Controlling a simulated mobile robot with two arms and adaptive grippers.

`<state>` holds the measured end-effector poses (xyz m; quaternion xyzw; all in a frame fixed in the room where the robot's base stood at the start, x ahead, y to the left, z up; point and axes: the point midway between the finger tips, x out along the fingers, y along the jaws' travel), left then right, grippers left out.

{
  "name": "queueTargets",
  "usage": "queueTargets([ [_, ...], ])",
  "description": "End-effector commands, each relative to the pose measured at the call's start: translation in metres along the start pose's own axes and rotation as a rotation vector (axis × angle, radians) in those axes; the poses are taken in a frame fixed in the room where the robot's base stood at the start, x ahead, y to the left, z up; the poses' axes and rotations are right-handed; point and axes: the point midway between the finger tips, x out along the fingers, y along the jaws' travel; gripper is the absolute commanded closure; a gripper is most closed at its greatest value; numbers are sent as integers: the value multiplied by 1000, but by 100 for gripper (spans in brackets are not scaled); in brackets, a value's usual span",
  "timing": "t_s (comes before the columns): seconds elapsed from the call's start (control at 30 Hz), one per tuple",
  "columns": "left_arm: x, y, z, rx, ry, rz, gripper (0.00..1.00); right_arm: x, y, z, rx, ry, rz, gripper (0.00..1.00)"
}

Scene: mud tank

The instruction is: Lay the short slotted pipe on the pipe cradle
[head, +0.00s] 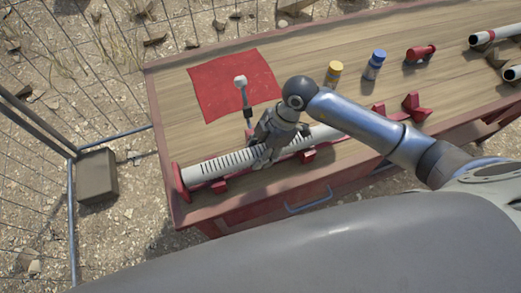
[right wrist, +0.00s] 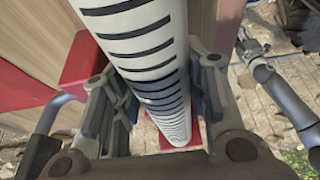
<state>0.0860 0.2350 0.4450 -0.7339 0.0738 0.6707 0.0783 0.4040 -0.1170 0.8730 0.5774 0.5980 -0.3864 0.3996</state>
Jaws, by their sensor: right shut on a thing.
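The short slotted pipe (head: 216,164) is white with dark slots. It lies lengthwise along the red pipe cradle (head: 307,156), its left end close to a red upright end piece (head: 181,183). I cannot tell whether its weight rests on the cradle. My right gripper (head: 264,150) is shut around the pipe from above. In the right wrist view the pipe (right wrist: 147,45) runs between the fingers. What looks like my left gripper (right wrist: 250,45) is small at the upper right of that view. I cannot make out its jaws.
A yellow jar (head: 333,72), a blue jar (head: 375,64) and a red fitting (head: 421,53) stand farther right. More pipes (head: 495,36) lie at the far right.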

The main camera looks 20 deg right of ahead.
Motion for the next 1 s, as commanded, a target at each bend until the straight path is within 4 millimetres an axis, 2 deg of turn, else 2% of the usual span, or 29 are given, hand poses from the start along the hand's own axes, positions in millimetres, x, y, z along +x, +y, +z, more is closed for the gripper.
queueTargets([
  [0.63, 2, 0, -2, 0, 3, 0, 60, 8, 0, 3, -1, 1, 1, 93],
  [0.67, 2, 0, -2, 0, 3, 0, 60, 8, 0, 3, 0, 1, 1, 57],
  [0.83, 2, 0, -2, 0, 3, 0, 60, 8, 0, 3, 0, 1, 1, 35],
  [1.0, 2, 0, -2, 0, 3, 0, 60, 8, 1, 3, 0, 1, 3, 33],
])
